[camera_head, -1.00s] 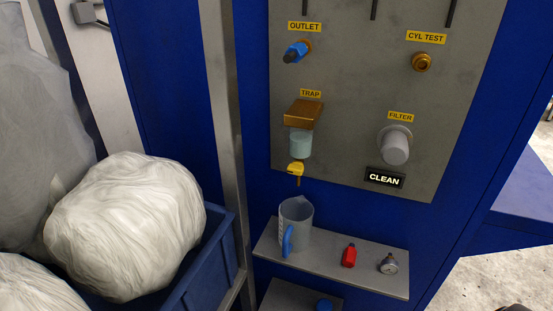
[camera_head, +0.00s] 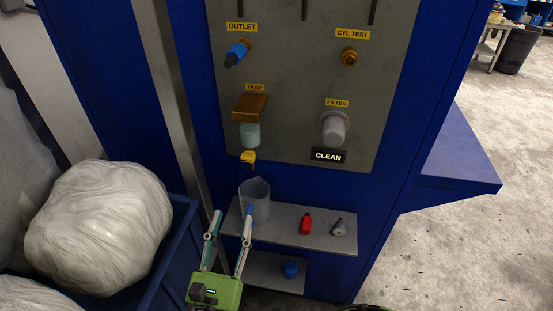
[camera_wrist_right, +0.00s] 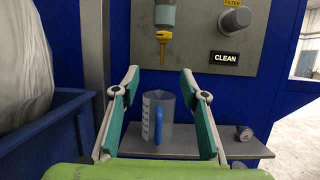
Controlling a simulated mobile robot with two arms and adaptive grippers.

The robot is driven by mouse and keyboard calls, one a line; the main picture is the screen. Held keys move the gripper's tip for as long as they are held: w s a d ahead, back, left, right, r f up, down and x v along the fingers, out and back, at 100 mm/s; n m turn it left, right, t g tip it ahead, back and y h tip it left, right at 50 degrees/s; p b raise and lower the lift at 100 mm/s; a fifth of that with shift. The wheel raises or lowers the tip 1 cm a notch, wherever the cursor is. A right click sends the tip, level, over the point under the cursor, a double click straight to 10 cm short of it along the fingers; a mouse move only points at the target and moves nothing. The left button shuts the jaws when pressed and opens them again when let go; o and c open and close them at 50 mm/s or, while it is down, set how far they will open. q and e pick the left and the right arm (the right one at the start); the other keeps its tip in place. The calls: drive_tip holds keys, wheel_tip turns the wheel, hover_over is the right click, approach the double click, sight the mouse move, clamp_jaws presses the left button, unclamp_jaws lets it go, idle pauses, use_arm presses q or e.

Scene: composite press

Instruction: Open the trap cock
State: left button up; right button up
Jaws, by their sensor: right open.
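The trap cock is a small yellow valve (camera_head: 248,157) under the clear bowl of the brass-topped trap (camera_head: 249,106), below the TRAP label. It also shows in the right wrist view (camera_wrist_right: 163,38), above and between my fingertips. A clear measuring jug (camera_head: 256,194) with a blue handle stands on the grey shelf below the cock. My right gripper (camera_head: 232,213) is open and empty, in front of and below the cock, and apart from it. In the right wrist view the jug (camera_wrist_right: 158,115) shows between the open fingers (camera_wrist_right: 160,78). My left gripper is not in view.
The shelf (camera_head: 280,228) also holds a red fitting (camera_head: 306,223) and a gauge (camera_head: 339,228). A blue cap (camera_head: 291,269) sits on a lower shelf. A metal post (camera_head: 172,100) and a blue bin (camera_head: 172,260) with white bags stand at the left.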

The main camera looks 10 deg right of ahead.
wheel_tip(320, 180, up, 2)
drive_tip(key=p, duration=0.4)
approach(247, 162)
drive_tip(key=shift+t+h, duration=0.3)
drive_tip(key=x, duration=0.7)
drive_tip(key=shift+w, duration=0.3)
drive_tip(key=shift+w+d+r, duration=0.1)
drive_tip(key=shift+w+d, duration=0.1)
drive_tip(key=shift+w, duration=0.3)
drive_tip(key=c, duration=1.1)
